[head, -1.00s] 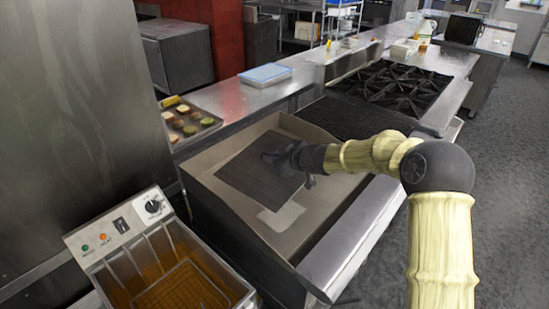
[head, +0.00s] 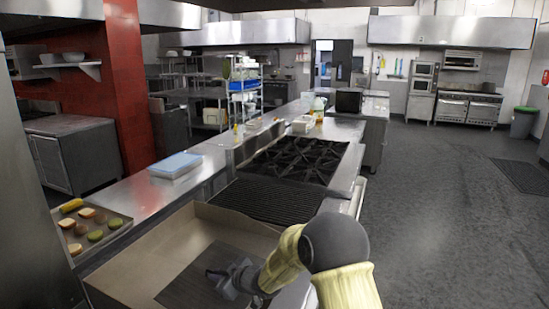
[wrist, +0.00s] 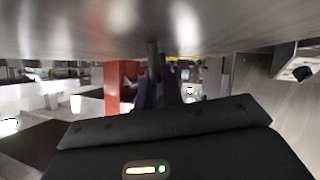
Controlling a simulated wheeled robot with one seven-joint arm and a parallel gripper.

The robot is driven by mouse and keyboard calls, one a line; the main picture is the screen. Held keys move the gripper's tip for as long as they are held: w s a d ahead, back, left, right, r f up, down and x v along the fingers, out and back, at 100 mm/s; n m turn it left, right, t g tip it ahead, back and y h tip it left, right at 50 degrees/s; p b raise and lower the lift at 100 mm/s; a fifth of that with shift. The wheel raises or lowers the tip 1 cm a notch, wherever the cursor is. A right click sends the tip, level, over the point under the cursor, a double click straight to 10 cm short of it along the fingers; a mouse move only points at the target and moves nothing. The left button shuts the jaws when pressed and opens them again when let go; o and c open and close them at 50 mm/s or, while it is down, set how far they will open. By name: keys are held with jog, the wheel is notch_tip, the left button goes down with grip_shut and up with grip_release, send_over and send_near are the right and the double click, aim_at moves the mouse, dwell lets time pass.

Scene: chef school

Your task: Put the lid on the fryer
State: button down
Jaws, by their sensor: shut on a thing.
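The lid (head: 205,268) is a flat dark-grey rectangular plate, seen over the wide steel basin at the lower middle of the head view. My gripper (head: 226,278) is at the plate. In the wrist view the lid's grey underside or face (wrist: 80,25) fills the top, and my gripper (wrist: 160,92) is shut on its thin dark handle (wrist: 153,58). I cannot tell how high the lid is above the basin. The fryer is outside the current head view, and I cannot make it out in the wrist view.
The steel basin (head: 140,270) is beside a ribbed grill (head: 268,200) and a burner range (head: 297,160). A tray of food (head: 108,232) lies at the left, and a blue-lidded container (head: 176,165) stands on the counter. The floor (head: 430,210) on the right is clear.

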jog(key=s+d+f+m+t+h, duration=0.2)
jog(key=d+m+h, duration=0.3)
jog(key=d, duration=1)
jog(key=s+d+f+m+t+h, duration=0.2)
jog(key=d+m+h, duration=0.3)
jog(key=d, duration=1.1)
jog(key=shift+d+f+m+t, duration=0.3)
jog(key=shift+f+t, duration=0.2)
jog(key=shift+f, duration=0.15)
jog(key=shift+s, duration=0.1)
